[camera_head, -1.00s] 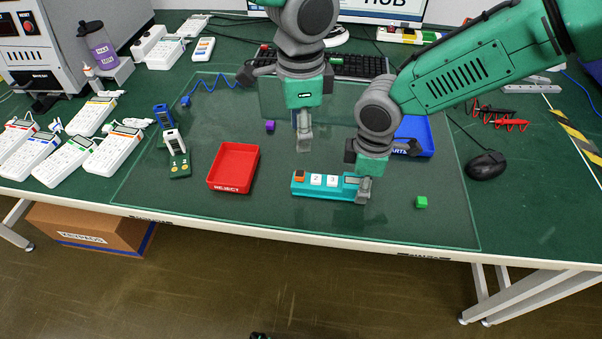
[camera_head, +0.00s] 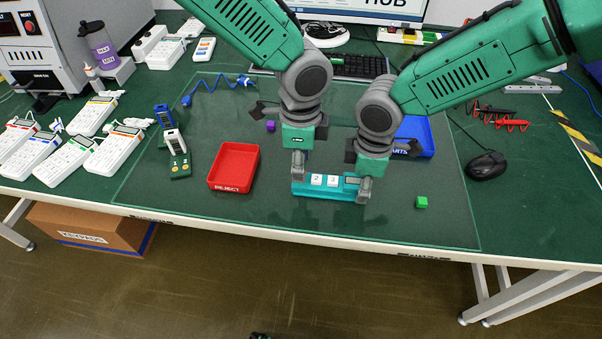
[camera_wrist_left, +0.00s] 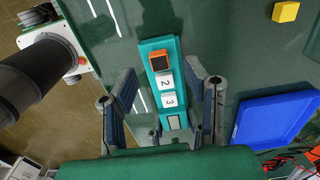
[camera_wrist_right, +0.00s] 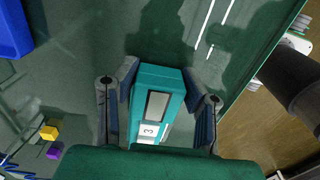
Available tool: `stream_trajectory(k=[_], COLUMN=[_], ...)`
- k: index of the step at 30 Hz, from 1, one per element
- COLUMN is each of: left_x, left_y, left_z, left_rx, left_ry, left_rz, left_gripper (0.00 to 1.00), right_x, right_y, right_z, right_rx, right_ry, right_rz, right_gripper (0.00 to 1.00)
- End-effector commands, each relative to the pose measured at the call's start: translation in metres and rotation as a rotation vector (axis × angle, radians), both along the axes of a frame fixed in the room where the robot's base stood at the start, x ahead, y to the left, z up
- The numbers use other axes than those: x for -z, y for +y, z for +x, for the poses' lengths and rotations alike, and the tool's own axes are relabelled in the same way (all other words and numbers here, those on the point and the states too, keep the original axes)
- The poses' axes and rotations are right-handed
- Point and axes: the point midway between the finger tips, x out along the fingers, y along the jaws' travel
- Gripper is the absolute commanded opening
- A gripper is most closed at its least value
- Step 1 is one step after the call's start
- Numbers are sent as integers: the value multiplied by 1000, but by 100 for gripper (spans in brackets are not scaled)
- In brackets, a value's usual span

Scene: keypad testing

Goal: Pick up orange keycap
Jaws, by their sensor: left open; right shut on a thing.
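The teal keypad (camera_head: 330,190) lies on the glass mat near the table's front edge. The orange keycap (camera_wrist_left: 160,62) sits at one end of it in the left wrist view, beside white keys 2 (camera_wrist_left: 165,81) and 3 (camera_wrist_left: 169,101). In the head view my left gripper (camera_head: 298,178) hides the keycap. That gripper is open, its fingers apart above the keypad's left end with the keypad showing between them. My right gripper (camera_head: 364,190) is shut on the keypad's right end, near its small display (camera_wrist_right: 157,105).
A red reject tray (camera_head: 234,167) stands left of the keypad. A blue parts tray (camera_head: 416,134) is behind my right gripper. A green cube (camera_head: 421,202) lies to the right and a purple cube (camera_head: 270,126) behind left. The mat in front of the keypad is clear.

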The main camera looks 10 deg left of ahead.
Motion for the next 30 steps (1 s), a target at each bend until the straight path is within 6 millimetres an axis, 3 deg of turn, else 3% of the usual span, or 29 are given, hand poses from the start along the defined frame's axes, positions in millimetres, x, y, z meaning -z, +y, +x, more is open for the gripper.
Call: stream_trajectory(k=[6, 14, 15, 17, 30], left_x=[27, 29, 29, 29, 21], left_y=[0, 0, 0, 0, 0], left_z=[0, 1, 1, 1, 1], left_rx=[0, -1, -1, -1, -2], left_ry=[1, -1, -1, -1, -3], left_rz=[-1, 0, -1, -1, -2], left_gripper=[41, 41, 27, 8, 6], right_x=[0, 0, 0, 0, 0], right_y=[0, 0, 0, 0, 0], right_z=[0, 0, 0, 0, 0], right_rx=[0, 0, 0, 0, 0], right_ry=[0, 0, 0, 0, 0], right_rz=[0, 0, 0, 0, 0], right_gripper=[7, 7, 7, 7, 7])
